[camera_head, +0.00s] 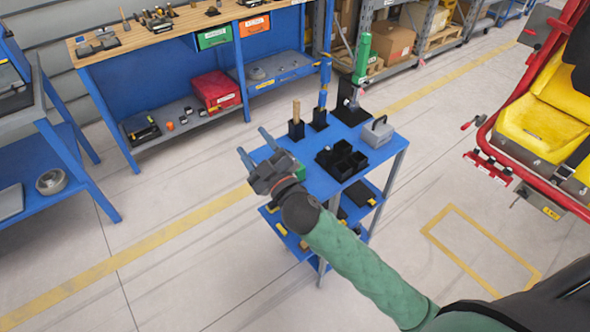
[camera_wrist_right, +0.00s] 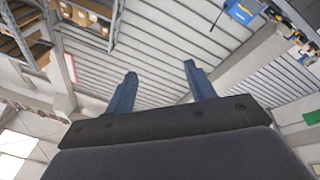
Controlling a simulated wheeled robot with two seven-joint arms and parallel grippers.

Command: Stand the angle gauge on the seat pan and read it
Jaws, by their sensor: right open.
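The yellow seat pan (camera_head: 532,128) is at the right edge of the head view, in a red-framed coaster car. A small grey box with a handle (camera_head: 376,132) stands at the right rear of the blue cart top; it may be the angle gauge, but no dial or display is readable. My right gripper (camera_head: 255,146) is open and empty, with its two blue fingers apart, above the cart's left side and away from the grey box and the seat. The wrist view shows the same open fingers (camera_wrist_right: 160,72) with nothing between them. My left gripper is not in view.
The blue cart (camera_head: 318,182) also carries black bins (camera_head: 341,160), tool holders and a green-handled tool (camera_head: 362,55). A workbench (camera_head: 170,32) and shelving stand behind. A red safety frame (camera_head: 488,130) edges the seat. Open floor lies between cart and car.

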